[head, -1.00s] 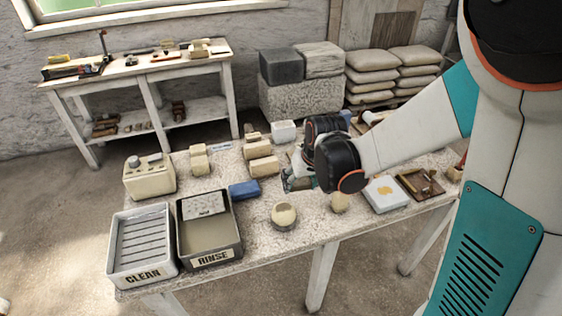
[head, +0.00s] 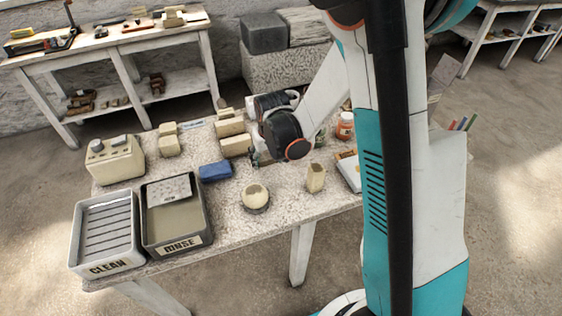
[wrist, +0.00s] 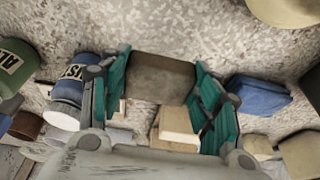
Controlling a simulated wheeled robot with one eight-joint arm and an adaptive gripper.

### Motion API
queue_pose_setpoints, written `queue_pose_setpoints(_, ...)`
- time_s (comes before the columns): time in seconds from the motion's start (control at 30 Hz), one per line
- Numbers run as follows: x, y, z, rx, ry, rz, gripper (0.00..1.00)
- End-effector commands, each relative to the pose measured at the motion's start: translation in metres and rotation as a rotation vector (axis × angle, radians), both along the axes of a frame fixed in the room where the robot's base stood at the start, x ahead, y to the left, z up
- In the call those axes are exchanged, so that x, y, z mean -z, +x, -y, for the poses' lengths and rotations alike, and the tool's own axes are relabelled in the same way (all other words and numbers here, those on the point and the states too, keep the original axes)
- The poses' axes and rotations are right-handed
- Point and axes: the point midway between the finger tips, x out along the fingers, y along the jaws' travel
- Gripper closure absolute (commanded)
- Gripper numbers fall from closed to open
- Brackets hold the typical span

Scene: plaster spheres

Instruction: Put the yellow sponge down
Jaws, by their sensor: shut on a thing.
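My gripper (head: 262,157) is low over the middle of the table, right of the blue block (head: 215,171) and behind the plaster sphere (head: 255,197). In the wrist view its two teal fingers (wrist: 163,95) are shut on a dull brownish block (wrist: 160,78), which I take to be the yellow sponge in shadow. The speckled table top shows just past it. I cannot tell whether the block touches the table. In the head view my wrist mostly hides it.
The CLEAN tray (head: 78,240) and RINSE tray (head: 208,228) stand at the table's left. Cream blocks (head: 229,127) lie close behind my gripper. A small cream piece (head: 316,177) stands to the right. In the wrist view, a labelled blue jar (wrist: 72,92) is beside the left finger.

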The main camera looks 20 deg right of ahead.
Motion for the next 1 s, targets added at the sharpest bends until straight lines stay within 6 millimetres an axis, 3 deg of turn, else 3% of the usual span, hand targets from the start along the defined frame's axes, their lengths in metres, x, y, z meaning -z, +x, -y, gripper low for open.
queue_pose_setpoints(0.27, 0.010, 0.000, 0.019, 0.002, 0.000, 0.000, 0.62)
queue_pose_setpoints(0.5, 0.032, 0.000, 0.045, 0.001, 0.000, 0.000, 0.62)
queue_pose_setpoints(0.9, 0.035, 0.000, 0.046, -0.001, 0.000, 0.000, 0.62)
queue_pose_setpoints(0.93, 0.034, 0.000, 0.046, -0.001, 0.000, 0.000, 0.36)
queue_pose_setpoints(1.0, 0.033, 0.000, 0.046, -0.001, 0.000, 0.000, 0.22)
